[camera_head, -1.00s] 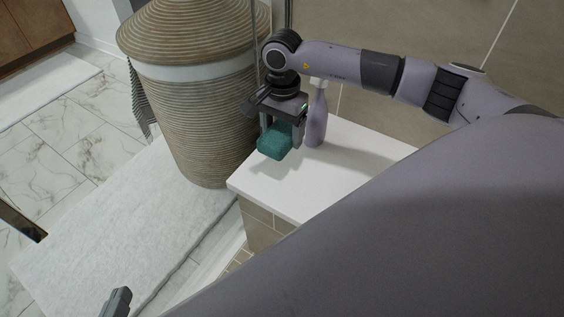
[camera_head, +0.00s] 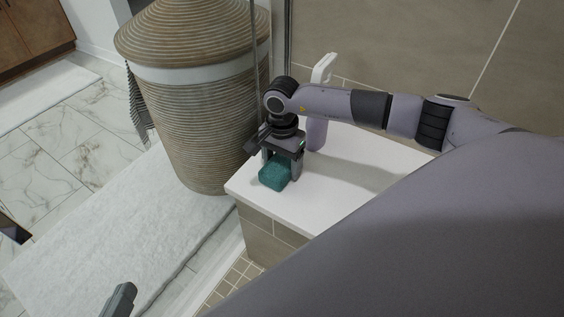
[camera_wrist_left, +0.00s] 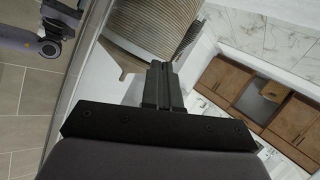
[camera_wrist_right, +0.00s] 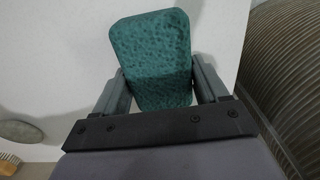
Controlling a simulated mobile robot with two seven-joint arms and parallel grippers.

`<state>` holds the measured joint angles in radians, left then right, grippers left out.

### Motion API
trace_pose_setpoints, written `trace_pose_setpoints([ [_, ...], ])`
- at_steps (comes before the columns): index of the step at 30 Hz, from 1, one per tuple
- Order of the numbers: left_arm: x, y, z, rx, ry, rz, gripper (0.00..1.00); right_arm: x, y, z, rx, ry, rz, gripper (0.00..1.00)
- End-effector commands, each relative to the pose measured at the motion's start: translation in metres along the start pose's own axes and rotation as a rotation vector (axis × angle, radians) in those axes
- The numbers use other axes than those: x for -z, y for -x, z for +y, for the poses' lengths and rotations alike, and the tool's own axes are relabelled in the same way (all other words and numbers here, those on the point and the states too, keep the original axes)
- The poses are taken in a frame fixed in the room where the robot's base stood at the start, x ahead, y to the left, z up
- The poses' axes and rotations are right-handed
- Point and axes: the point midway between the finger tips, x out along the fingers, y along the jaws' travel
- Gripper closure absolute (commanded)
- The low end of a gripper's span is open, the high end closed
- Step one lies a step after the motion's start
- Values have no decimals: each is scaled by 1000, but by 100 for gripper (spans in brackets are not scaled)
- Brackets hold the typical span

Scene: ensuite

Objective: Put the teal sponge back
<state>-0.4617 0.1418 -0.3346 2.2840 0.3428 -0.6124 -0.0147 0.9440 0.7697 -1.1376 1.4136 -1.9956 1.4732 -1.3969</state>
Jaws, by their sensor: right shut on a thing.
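The teal sponge (camera_head: 274,174) is between the fingers of my right gripper (camera_head: 283,168), over the front left corner of the white ledge top (camera_head: 325,195). It sits low, at or just above the surface; I cannot tell whether it touches. In the right wrist view the sponge (camera_wrist_right: 150,55) sticks out past the two fingers, which hold it from both sides. My left gripper (camera_head: 118,300) is empty at the bottom left of the head view. Its fingers (camera_wrist_left: 163,85) are together in the left wrist view.
A purple spray bottle (camera_head: 316,134) with a white head stands on the ledge behind my right wrist. A large wicker basket (camera_head: 200,120) stands close to the left. A grey oval object (camera_wrist_right: 20,131) and a brush (camera_wrist_right: 8,163) show in the right wrist view. The ledge's right part is clear.

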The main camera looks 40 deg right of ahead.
Motion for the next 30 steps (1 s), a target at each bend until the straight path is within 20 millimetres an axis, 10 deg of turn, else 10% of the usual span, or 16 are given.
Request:
trace_pose_setpoints([
  [3, 0, -1, -2, 4, -9, 8, 100, 0, -4, 0, 0, 0, 0, 51],
  [4, 1, 0, -2, 5, -11, 10, 100, 0, -4, 0, 0, 0, 0, 21],
  [6, 2, 0, -1, 5, -11, 11, 100, 0, -3, 0, 0, 0, 0, 2],
  [18, 1, 3, 1, 3, 4, -3, 100, 0, 5, 0, 0, -1, 1, 2],
  [30, 1, 17, -15, 98, -82, -46, 100, 1, 87, 0, 1, 0, 3, 2],
])
